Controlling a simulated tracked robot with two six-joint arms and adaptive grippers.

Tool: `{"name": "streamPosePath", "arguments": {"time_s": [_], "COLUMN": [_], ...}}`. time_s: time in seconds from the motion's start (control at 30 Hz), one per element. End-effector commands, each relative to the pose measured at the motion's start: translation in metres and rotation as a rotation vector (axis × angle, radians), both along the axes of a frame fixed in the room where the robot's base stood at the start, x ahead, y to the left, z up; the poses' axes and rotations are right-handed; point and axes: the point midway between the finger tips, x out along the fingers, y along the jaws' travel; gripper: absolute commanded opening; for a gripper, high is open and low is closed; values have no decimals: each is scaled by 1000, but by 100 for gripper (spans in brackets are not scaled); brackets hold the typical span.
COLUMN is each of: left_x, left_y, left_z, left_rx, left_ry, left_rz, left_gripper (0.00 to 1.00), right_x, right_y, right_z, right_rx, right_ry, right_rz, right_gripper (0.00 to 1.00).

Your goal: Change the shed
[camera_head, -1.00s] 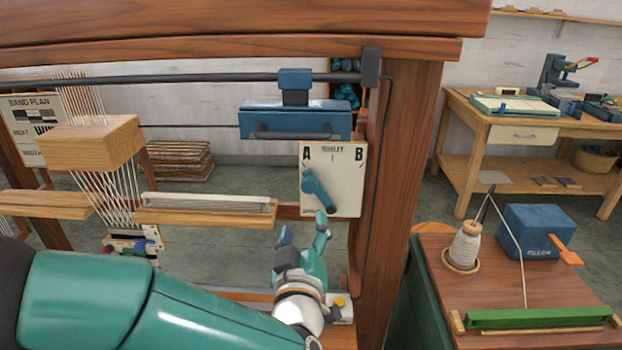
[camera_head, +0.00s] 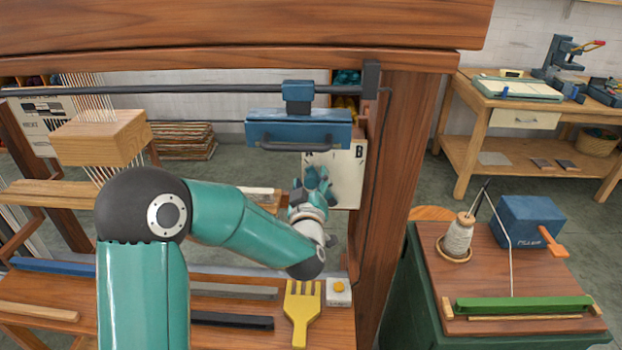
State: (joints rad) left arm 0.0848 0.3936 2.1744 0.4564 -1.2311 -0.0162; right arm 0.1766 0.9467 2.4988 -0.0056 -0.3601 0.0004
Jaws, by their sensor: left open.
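The white shed panel (camera_head: 349,178) is fixed beside the right post of the loom, with the letter B showing at its upper right. My left gripper (camera_head: 315,178) is open and in front of the panel's left half, its fingers pointing up and away. It covers most of the A side and the teal lever, so I cannot tell the lever's position or whether the fingers touch it. My right gripper is not in view.
A blue carriage (camera_head: 298,128) with a handle hangs from the black rail above the panel. A yellow comb (camera_head: 302,312) and a small box with a yellow button (camera_head: 339,292) lie below. The wooden post (camera_head: 403,190) stands close to the right.

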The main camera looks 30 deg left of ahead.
Motion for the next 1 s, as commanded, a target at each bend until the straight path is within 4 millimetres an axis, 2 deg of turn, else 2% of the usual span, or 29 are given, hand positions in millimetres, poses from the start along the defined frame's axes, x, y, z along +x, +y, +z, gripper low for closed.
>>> {"name": "streamPosePath", "arguments": {"time_s": [0.27, 0.63, 1.0], "left_x": [1, 1, 3], "left_y": [1, 0, -4], "left_z": [0, 0, 0], "left_rx": [0, 0, 8], "left_ry": [1, 1, 6], "left_rz": [-1, -1, -6], "left_gripper": [61, 0, 0], "right_x": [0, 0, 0], "right_y": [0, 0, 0], "right_z": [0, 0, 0], "right_rx": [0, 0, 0], "right_ry": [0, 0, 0], "right_rz": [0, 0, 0], "right_gripper": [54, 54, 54]}}
